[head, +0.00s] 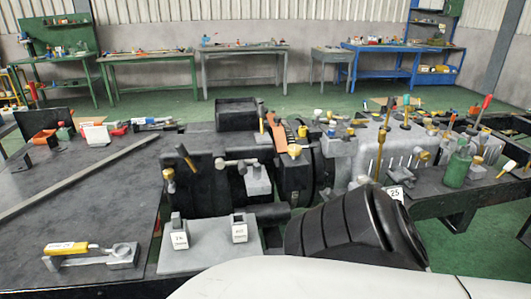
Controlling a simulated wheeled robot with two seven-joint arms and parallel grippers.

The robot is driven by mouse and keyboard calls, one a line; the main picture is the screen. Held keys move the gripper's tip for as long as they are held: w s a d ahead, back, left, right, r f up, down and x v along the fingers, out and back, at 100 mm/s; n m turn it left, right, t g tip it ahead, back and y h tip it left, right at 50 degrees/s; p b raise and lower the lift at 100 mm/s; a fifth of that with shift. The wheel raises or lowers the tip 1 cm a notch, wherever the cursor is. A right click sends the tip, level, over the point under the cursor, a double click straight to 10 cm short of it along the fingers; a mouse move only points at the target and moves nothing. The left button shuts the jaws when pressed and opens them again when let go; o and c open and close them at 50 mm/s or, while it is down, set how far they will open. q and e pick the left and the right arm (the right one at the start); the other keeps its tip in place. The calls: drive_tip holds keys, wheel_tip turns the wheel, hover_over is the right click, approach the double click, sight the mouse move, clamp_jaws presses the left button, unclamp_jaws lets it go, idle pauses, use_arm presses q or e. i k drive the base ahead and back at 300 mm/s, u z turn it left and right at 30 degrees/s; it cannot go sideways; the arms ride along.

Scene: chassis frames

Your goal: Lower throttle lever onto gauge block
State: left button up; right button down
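Two small grey blocks with white number labels, likely gauge blocks, stand on a light grey plate at the front centre: a left one (179,235) and a right one (240,230). Behind them is a dark machine housing (205,185) with several levers. One is a dark upright, tilted lever (186,160); another is a grey horizontal lever (240,163) above a grey block (257,180). I cannot tell which is the throttle lever. A white tag reading 25 (395,194) hangs at the right. Neither gripper can be made out.
A yellow-handled tool (90,249) lies on the dark table (85,210) at left, with a long grey bar (75,180). A green bottle (456,168) stands at right. Workbenches line the back wall.

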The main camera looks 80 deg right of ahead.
sight(220, 164)
drive_tip(key=k, duration=0.35)
drive_tip(key=z, duration=1.05)
